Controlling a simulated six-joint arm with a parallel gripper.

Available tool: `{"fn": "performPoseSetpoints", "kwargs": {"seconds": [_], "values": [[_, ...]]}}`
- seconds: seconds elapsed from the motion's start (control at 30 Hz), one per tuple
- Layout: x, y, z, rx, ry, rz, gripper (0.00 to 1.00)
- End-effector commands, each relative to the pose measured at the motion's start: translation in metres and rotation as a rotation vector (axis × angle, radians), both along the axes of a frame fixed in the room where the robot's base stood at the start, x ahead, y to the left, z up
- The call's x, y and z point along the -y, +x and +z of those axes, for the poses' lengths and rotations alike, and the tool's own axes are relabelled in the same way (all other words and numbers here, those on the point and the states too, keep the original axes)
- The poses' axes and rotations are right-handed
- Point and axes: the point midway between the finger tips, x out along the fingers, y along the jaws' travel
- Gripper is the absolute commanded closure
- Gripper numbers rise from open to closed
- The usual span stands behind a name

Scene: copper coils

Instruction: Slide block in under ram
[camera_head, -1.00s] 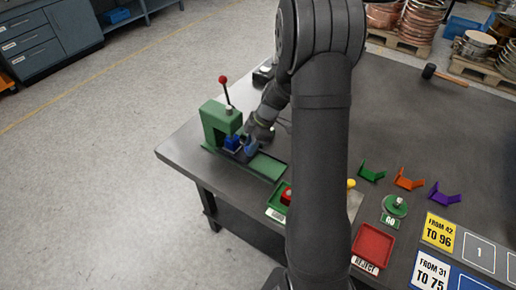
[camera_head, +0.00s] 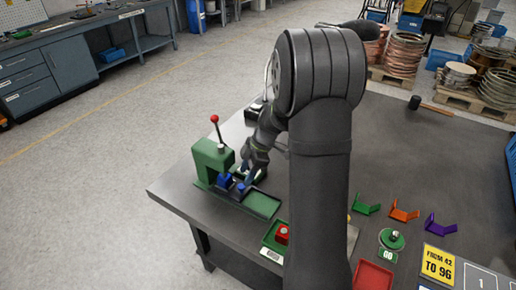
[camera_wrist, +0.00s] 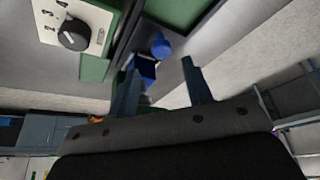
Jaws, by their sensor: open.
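The green press (camera_head: 211,160) stands at the table's left corner, with a red-knobbed lever (camera_head: 215,119) upright on top. A blue block (camera_head: 224,181) sits at the press opening, below its overhanging head; how far it is under the ram is hard to tell. My gripper (camera_head: 243,187) is open, low over the press's green bed (camera_head: 262,205), just right of the block. In the wrist view, the blue block (camera_wrist: 146,69) with a round blue knob (camera_wrist: 160,46) shows beyond and between my open fingers (camera_wrist: 160,66), nearer the left one. Contact cannot be told.
A green tray with a red piece (camera_head: 282,234) lies right of the press. Green, orange and purple brackets (camera_head: 404,215), a green GO disc (camera_head: 392,239) and a red tray (camera_head: 372,276) lie farther right. The table edge is close left of the press.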

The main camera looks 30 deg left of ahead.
Motion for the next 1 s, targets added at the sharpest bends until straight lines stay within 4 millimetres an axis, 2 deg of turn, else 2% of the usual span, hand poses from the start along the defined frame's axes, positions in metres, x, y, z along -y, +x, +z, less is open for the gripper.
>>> {"fn": "performPoseSetpoints", "kwargs": {"seconds": [0.03, 0.2, 0.4, 0.5, 0.7, 1.0], "values": [[0.003, 0.005, 0.014, 0.005, 0.004, -0.003, 0.54], [0.015, 0.016, 0.053, 0.005, 0.003, -0.002, 0.54], [0.026, 0.027, 0.092, 0.003, 0.002, -0.002, 0.54], [0.03, 0.031, 0.105, 0.003, 0.002, -0.002, 0.54], [0.034, 0.034, 0.117, 0.001, 0.001, -0.002, 0.54], [0.034, 0.034, 0.118, 0.001, 0.001, 0.0, 0.54]]}}
